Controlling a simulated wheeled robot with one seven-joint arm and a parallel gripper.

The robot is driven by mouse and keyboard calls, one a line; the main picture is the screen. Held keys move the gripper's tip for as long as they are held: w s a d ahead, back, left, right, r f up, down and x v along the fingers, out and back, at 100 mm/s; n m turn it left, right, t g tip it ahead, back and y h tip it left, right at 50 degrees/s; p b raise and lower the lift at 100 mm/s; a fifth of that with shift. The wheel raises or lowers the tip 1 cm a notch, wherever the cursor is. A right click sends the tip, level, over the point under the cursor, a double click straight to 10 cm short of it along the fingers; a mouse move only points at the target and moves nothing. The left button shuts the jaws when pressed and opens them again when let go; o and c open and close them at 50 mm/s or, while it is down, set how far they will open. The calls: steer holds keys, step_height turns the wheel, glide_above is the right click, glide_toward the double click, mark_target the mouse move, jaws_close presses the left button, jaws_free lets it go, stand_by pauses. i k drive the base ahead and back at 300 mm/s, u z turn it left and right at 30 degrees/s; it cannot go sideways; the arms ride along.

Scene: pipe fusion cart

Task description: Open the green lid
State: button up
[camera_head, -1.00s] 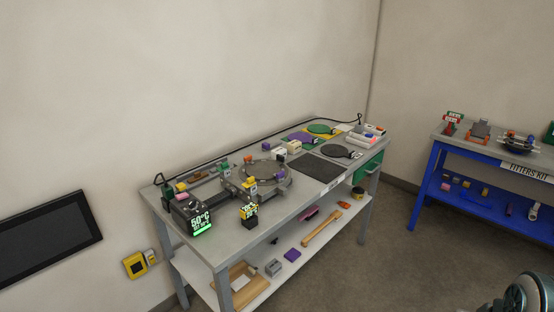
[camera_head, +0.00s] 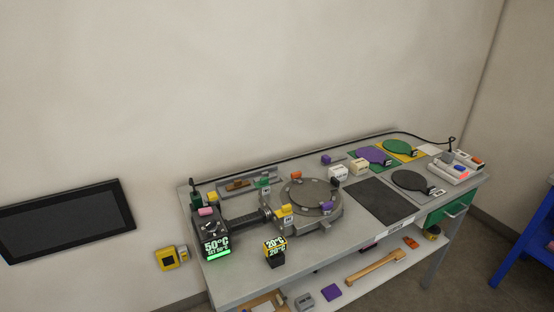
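A round green lid-like disc (camera_head: 402,146) lies on a yellow square (camera_head: 420,157) toward the far right of the grey cart. A small dark tab stands at its front edge. Beside it on the left, a purple disc (camera_head: 372,155) lies on a green square. A dark disc (camera_head: 411,180) lies in front of them. A small green block (camera_head: 264,182) also sits by the round grey clamp fixture (camera_head: 303,200). It is too small to tell whether the green disc is hinged. My gripper is not in view.
The cart top (camera_head: 345,237) holds a 50°C display (camera_head: 215,246), a 20°C block (camera_head: 275,248), white boxes and a dark mat (camera_head: 376,201). A green drawer (camera_head: 447,212) and lower shelf lie below. Part of a blue bench (camera_head: 530,235) shows at right. Floor between is clear.

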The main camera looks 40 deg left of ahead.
mark_target(264, 181)
steer(key=u, duration=0.55)
steer(key=i, duration=1)
steer(key=u, duration=1.5)
steer(key=i, duration=0.45)
steer(key=u, duration=0.45)
